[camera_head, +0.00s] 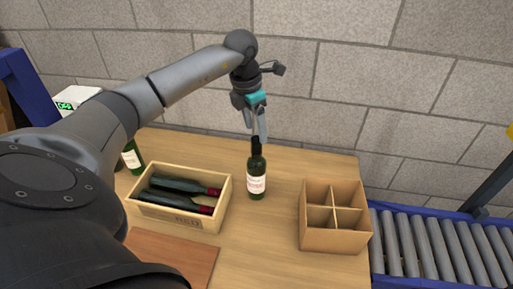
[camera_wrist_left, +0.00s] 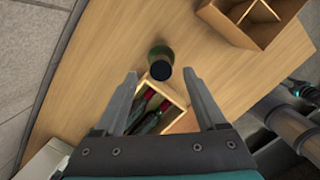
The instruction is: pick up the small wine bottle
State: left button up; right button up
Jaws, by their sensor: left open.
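A small green wine bottle (camera_head: 257,178) with a white label and dark neck stands upright on the wooden table. In the left wrist view it shows from above as a dark round top (camera_wrist_left: 160,66), just beyond and between the fingertips. My left gripper (camera_head: 257,135) points down over the bottle, close to its top.
A wooden crate (camera_head: 176,222) holding lying bottles stands left of the bottle. A cardboard divider box (camera_head: 333,242) with empty compartments stands to the right. Another bottle (camera_head: 132,158) is partly hidden behind my arm. A roller conveyor (camera_head: 440,244) lies right of the table; a block wall stands behind.

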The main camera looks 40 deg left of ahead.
aim_at(256, 138)
pick_arm(q)
jog(key=f, duration=0.5)
jog(key=shift+w+d, duration=0.1)
jog(key=shift+w, duration=0.1)
grip_shut()
dwell(0.3)
jog(key=shift+w+r, duration=0.1)
dwell(0.7)
